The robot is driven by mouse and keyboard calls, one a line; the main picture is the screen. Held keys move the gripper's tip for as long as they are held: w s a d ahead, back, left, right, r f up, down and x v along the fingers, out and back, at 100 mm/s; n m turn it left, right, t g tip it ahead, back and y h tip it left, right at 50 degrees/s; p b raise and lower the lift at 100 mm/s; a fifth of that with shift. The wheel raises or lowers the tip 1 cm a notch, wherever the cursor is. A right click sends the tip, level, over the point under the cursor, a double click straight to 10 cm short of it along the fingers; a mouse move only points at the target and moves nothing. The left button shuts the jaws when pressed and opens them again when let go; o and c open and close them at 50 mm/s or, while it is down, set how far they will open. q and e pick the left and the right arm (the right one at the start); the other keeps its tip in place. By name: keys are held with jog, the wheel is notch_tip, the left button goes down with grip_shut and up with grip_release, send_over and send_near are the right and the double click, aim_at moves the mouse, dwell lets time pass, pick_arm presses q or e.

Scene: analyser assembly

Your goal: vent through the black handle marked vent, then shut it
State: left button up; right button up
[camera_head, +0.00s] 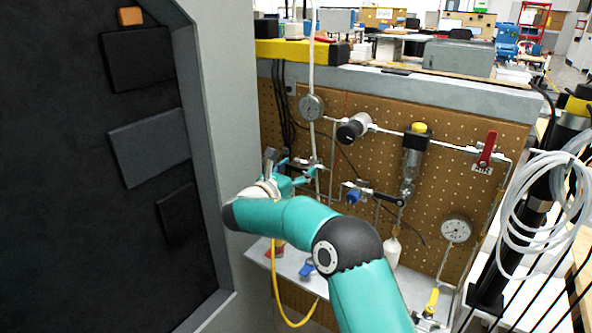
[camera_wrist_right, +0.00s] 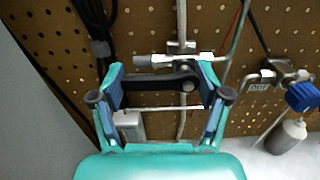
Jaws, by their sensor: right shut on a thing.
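My right gripper (camera_wrist_right: 160,78) is at a black lever handle (camera_wrist_right: 150,84) on the pegboard in the wrist view. The handle lies roughly level between the two teal fingers, and the gripper is shut on it. Its right end meets a pivot on a metal valve (camera_wrist_right: 180,62) on a vertical pipe. No vent mark is readable on it. In the head view my right gripper (camera_head: 303,170) is at the left part of the panel, and my own wrist mostly hides the handle. My left gripper is not in view.
A dark cabinet (camera_head: 110,190) stands close on the left. A white shelf (camera_head: 385,280) lies below.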

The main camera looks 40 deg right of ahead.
aim_at(306, 169)
jog(key=m+b, duration=0.1)
jog(key=b, duration=0.1)
jog(key=shift+m+b, duration=0.3)
jog(key=shift+m, duration=0.1)
jog(key=m+b, duration=0.4)
jog(key=r+m+b, duration=0.1)
jog(key=m+b, duration=0.2)
jog(key=shift+s+d+r, duration=0.1)
jog(key=shift+s+d, duration=0.05)
jog(key=shift+s, duration=0.25)
jog(key=m+b, duration=0.4)
jog(key=shift+s+d+r+m, duration=0.2)
jog(key=shift+s+m, duration=0.1)
jog(key=shift+s, duration=0.1)
jog(key=shift+s+d+r+m+b, duration=0.1)
jog(key=shift+s+m+b, duration=0.15)
jog(key=shift+m+b, duration=0.75)
jog(key=shift+s+d+r+m+b, duration=0.1)
jog(key=shift+s+m+b, duration=0.1)
jog(key=shift+m+b, duration=0.75)
jog(key=shift+m, duration=0.35)
jog(key=o, duration=1.2)
jog(key=shift+c, duration=0.2)
jog(key=shift+r, duration=0.1)
